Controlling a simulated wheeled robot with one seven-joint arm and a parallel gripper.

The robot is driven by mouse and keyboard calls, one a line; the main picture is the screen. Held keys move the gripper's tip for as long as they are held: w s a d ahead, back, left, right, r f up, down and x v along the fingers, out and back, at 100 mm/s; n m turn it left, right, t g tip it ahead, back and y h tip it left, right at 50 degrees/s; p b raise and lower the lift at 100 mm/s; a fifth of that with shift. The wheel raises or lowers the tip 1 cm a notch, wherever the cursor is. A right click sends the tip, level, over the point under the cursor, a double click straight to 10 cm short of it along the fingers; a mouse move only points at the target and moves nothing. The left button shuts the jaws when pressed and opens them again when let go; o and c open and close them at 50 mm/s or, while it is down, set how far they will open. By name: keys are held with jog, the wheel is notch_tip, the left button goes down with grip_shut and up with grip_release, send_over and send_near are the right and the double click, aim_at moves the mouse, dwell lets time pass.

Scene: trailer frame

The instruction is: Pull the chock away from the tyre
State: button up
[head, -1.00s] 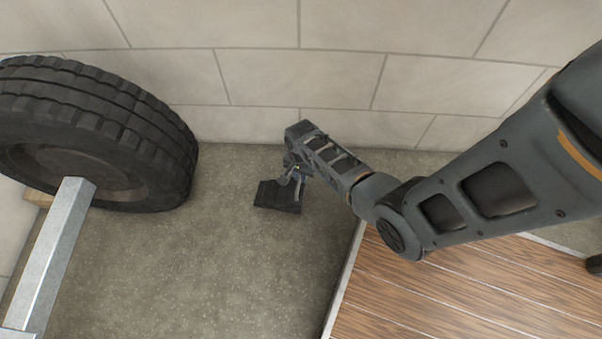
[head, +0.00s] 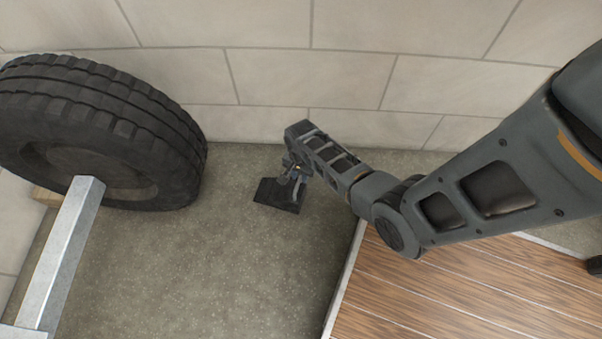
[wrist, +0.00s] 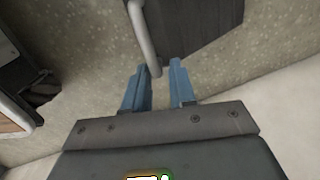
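The chock (head: 277,196) is a dark block on the floor to the right of the black tyre (head: 100,130), with a clear strip of floor between them. In the wrist view the chock (wrist: 200,22) lies at the top, with a grey bar handle (wrist: 143,35) on its side. My gripper (wrist: 160,72) has its two blue fingers around the near end of this handle. They look shut on it, though a small gap at the right finger makes the contact hard to see. In the head view my gripper (head: 296,178) is over the chock and partly hides it.
A pale block wall (head: 300,75) runs along the back, close behind my gripper. A grey metal beam (head: 60,255) of the frame reaches in front of the tyre at the left. Bare floor (head: 200,270) lies in front of the chock.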

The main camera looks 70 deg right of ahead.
jog(key=shift+o, duration=1.3)
notch_tip(320, 180, up, 8)
jog(key=p, duration=0.4)
jog(key=shift+s+f, duration=0.1)
